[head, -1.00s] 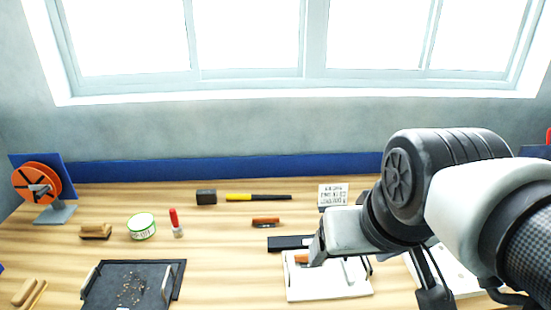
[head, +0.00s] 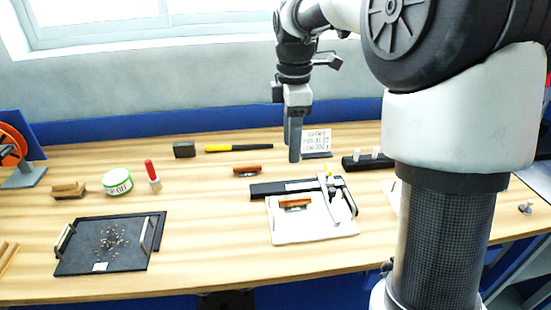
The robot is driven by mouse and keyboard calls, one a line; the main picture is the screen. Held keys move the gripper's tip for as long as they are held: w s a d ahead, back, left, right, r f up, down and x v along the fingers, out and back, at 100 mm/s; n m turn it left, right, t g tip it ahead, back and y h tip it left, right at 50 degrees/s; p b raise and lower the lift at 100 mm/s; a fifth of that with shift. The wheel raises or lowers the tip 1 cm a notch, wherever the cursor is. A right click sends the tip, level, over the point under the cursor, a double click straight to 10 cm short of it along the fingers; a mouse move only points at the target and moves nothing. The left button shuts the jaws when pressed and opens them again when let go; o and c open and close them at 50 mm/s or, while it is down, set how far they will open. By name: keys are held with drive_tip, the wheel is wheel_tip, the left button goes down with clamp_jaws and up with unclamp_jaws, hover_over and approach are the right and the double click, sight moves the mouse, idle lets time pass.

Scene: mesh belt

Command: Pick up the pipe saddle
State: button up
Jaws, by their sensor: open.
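I cannot clearly pick out the pipe saddle. A small grey piece (head: 525,208) lies at the right end of the wooden bench and may be it, but it is too small to tell. My gripper (head: 291,150) hangs with its fingers pointing down above the back middle of the bench, left of the small lettered sign. It is open, with nothing seen between the fingers, and it is well to the left of the grey piece.
A white tray (head: 312,232) holding a brown-handled tool stands in front of my gripper. A black tray (head: 75,262) with scattered bits is at left. A black bar (head: 350,163) with white pegs is right of the sign (head: 317,140).

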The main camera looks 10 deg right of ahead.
sight(290, 199)
wheel_tip(290, 199, down, 18)
drive_tip(key=b, duration=0.3)
drive_tip(key=shift+w+d+r, duration=0.1)
drive_tip(key=shift+w+r, duration=0.05)
drive_tip(key=c, duration=1.1)
drive_tip(key=shift+o, duration=0.2)
wheel_tip(290, 199, up, 10)
drive_tip(key=p, duration=0.1)
drive_tip(key=shift+p, duration=0.3)
drive_tip(key=shift+f+b, duration=2.65)
drive_tip(key=shift+f, duration=2.25)
drive_tip(key=shift+d+p, duration=0.45)
drive_tip(key=shift+d, duration=1.15)
